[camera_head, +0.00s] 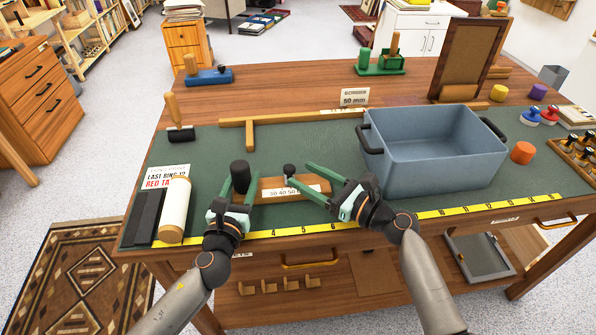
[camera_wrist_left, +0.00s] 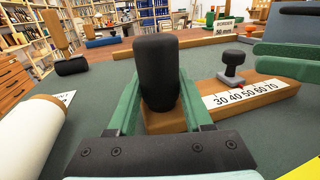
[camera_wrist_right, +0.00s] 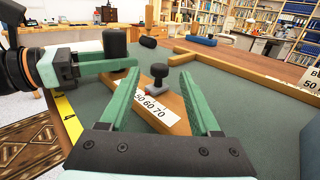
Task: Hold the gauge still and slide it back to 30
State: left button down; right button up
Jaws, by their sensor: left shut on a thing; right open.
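The gauge is a wooden bar (camera_head: 262,196) with a white scale reading 30 to 70 (camera_wrist_left: 243,94), lying on the green mat. A thick black grip (camera_wrist_left: 157,72) stands upright at its left end. My left gripper (camera_head: 236,187) is shut on the gauge at this grip, one finger on each side. A slider with a black knob (camera_wrist_right: 159,72) stands behind the scale, roughly by 40 to 50; its exact reading is unclear. My right gripper (camera_head: 324,187) is open at the gauge's right end. In the right wrist view, the knob shows between its fingers, apart from them.
A blue-grey bin (camera_head: 432,160) stands right of my right gripper. A wooden T-shaped piece (camera_head: 250,128) and a "BORDER 50 mm" card (camera_head: 354,97) are behind the gauge. A white roll (camera_head: 174,210) lies left. A yellow ruler (camera_head: 330,228) runs along the front edge.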

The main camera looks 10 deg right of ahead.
aim_at(290, 174)
jog(key=shift+x, duration=1.45)
jog(key=shift+c, duration=0.2)
grip_shut()
